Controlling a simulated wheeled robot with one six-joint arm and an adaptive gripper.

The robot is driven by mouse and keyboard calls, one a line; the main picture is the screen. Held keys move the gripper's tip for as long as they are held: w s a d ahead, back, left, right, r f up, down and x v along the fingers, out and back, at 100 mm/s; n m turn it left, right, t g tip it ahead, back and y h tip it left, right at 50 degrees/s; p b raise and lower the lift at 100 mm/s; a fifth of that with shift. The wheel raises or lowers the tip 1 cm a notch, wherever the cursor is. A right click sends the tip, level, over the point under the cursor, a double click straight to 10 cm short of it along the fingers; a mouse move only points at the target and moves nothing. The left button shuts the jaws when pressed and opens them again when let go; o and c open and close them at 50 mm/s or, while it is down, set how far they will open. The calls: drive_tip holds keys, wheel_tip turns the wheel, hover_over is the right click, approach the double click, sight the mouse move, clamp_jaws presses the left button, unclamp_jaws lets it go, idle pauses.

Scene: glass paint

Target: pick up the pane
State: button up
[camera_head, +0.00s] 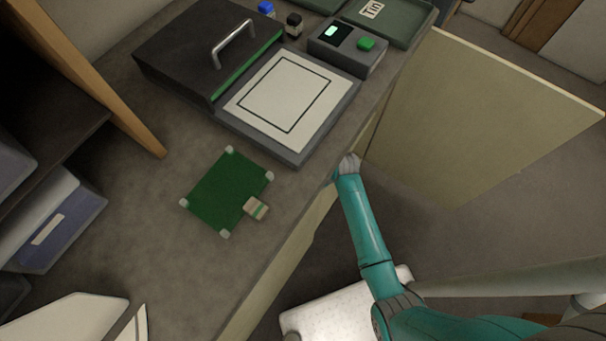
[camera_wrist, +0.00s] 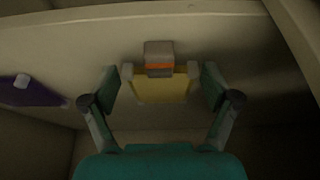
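A yellow pane (camera_wrist: 162,92) with pale corner pieces shows in the wrist view, ahead of my gripper. A grey tab (camera_wrist: 159,55) with an orange stripe sits at its far edge. My gripper (camera_wrist: 160,86) is open, with one finger on each side of the pane; I see no clear contact. A purple pane (camera_wrist: 30,91) with a pale corner piece lies at the left of the wrist view. In the head view, a green pane (camera_head: 225,190) with pale corners and a striped tab (camera_head: 256,208) lies on the counter. My gripper is hidden there.
The grey counter (camera_head: 130,215) holds a dark box with a handle (camera_head: 205,60), a framed white plate (camera_head: 285,95), and a device with a green button (camera_head: 347,50). An open door panel (camera_head: 480,115) stands right of my arm. Pale walls enclose the wrist view.

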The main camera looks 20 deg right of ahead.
wheel_tip(320, 180, up, 13)
idle(1.2)
drive_tip(key=shift+w, duration=0.15)
